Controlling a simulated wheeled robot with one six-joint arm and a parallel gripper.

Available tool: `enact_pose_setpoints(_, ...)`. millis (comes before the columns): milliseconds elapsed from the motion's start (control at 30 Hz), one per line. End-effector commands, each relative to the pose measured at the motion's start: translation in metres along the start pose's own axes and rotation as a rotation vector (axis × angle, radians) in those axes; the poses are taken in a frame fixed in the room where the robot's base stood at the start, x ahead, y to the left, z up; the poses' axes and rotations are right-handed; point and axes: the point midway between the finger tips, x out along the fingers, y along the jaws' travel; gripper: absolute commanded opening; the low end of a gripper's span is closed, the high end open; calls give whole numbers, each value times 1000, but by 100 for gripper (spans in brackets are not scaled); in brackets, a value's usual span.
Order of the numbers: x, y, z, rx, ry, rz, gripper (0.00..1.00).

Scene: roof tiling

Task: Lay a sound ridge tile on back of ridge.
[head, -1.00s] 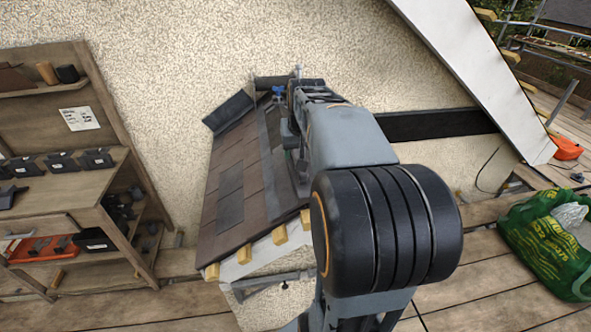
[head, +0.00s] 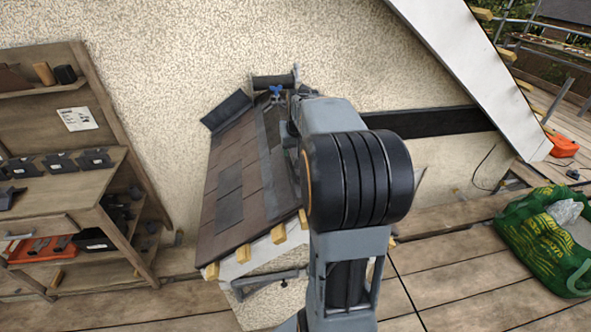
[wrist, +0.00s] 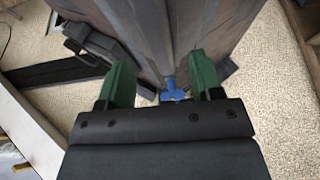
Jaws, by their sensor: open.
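The small roof (head: 235,175) has brown and grey tiles, with a ridge strip (head: 268,150) running towards the wall. A blue fitting (head: 276,93) sits at the ridge's back end; it also shows in the wrist view (wrist: 173,90). A dark rounded piece (head: 270,82) lies across behind it; I cannot tell if it is a ridge tile. Several dark angled ridge tiles (head: 60,162) stand on the bench at left. My gripper (wrist: 162,85) is open and empty, its green fingers apart above the ridge's back end with the blue fitting between them in view. My arm hides it in the head view.
The wooden bench (head: 65,188) has shelves with more dark pieces and an orange tray (head: 40,250). A green bag (head: 548,240) lies on the deck at right. A dark beam (head: 430,124) runs along the wall. The plank deck in front is mostly clear.

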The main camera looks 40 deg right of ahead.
Motion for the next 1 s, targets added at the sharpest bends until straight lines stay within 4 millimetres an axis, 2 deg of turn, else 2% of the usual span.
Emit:
enact_pose_setpoints(300, 40, 0, 2, 0, -4, -1, 60)
enact_pose_setpoints(667, 47, 0, 2, 0, -2, 0, 59)
enact_pose_setpoints(1000, 46, 0, 2, 0, -1, 0, 26)
